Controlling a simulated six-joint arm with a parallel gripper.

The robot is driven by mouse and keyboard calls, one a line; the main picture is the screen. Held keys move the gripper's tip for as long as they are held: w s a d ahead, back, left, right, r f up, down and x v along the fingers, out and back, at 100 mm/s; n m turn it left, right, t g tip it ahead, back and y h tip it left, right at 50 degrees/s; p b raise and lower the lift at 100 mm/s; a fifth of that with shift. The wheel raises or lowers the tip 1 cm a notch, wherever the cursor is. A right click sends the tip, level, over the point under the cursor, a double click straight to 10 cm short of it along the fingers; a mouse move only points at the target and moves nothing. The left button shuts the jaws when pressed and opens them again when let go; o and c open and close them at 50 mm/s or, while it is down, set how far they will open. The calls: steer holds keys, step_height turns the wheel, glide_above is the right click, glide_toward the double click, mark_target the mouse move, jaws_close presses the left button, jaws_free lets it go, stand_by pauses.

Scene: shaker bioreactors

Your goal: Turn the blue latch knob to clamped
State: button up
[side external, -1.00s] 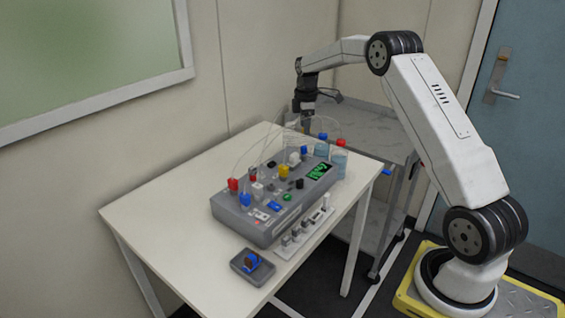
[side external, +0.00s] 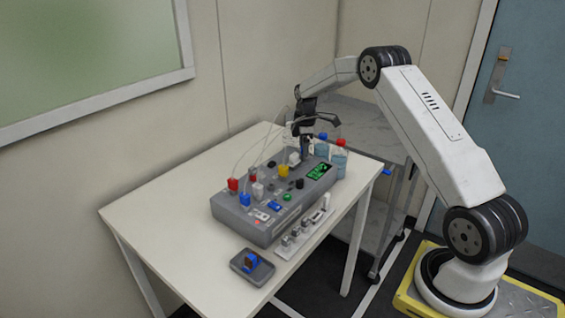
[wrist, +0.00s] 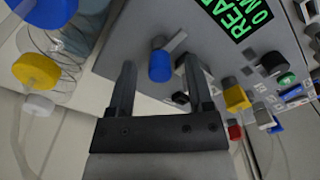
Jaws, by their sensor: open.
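The blue latch knob (wrist: 160,66), with a short grey lever (wrist: 175,42) beside it, sits on the grey bioreactor console (side external: 235,222). In the wrist view my gripper (wrist: 159,72) is open, and the knob appears between its two fingertips. I cannot tell whether either finger touches the knob. In the side view my gripper (side external: 305,152) points down at the console's far end, next to the green display (side external: 319,172), and hides the knob.
Bottles with a blue cap (side external: 323,136) and a red cap (side external: 341,143) stand close behind the console. Clear tubes arch over it. A small grey tray (side external: 239,266) holds a blue part. The table's left side (side external: 160,208) is clear.

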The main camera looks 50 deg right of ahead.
steer(key=shift+c, duration=0.2)
jaws_close()
steer(key=shift+m, duration=0.4)
steer(key=m, duration=0.3)
steer(key=shift+m, duration=0.3)
steer(key=m, duration=0.9)
steer(key=shift+m, duration=2.3)
